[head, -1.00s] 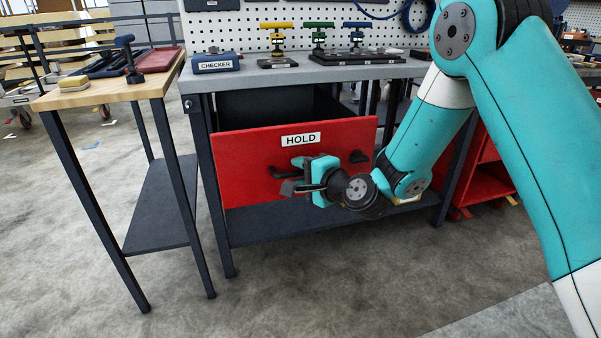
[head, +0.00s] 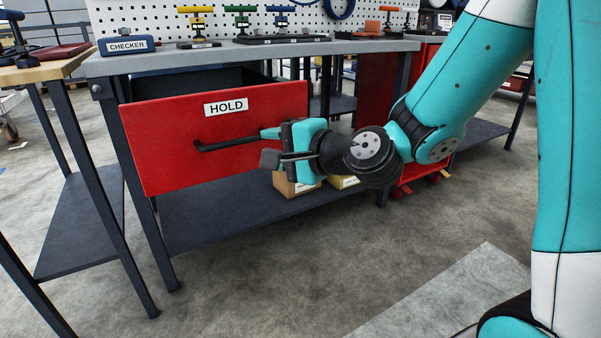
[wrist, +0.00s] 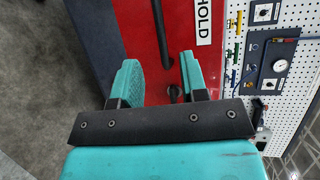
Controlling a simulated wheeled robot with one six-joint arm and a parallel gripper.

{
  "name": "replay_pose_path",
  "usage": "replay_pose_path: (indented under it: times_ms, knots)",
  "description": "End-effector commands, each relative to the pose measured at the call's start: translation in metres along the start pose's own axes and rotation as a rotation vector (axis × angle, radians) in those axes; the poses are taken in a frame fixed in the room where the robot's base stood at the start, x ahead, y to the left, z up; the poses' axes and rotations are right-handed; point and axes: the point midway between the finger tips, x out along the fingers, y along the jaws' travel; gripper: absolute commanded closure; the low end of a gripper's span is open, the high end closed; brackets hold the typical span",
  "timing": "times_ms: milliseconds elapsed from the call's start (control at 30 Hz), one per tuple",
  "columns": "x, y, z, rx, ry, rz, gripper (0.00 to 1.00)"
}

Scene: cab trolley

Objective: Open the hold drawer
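The red drawer front labelled HOLD (head: 165,125) stands pulled out from under the grey bench, with the dark drawer body showing behind its top edge. Its dark bar handle (head: 228,143) runs across the front; the right end is hidden behind my gripper. My gripper (head: 268,146) is in front of the drawer's right half, beside the handle. In the wrist view, my gripper (wrist: 158,80) has its two teal fingers wide apart with nothing held between them.
A wooden-topped table (head: 45,70) stands close at left. Boxes (head: 296,184) sit on the lower shelf behind my gripper. The floor in front is clear.

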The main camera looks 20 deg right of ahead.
Motion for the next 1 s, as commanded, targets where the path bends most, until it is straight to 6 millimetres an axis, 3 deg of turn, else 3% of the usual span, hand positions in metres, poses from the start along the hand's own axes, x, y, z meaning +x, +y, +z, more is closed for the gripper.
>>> replay_pose_path:
  times_ms: [33, 600, 1000]
  knots:
    - [-0.002, 0.006, -0.001, -0.007, -0.002, -0.008, 0.6]
    - [-0.051, 0.002, -0.001, 0.003, 0.009, 0.002, 0.6]
    - [-0.053, 0.001, 0.0, 0.003, 0.006, 0.005, 0.6]
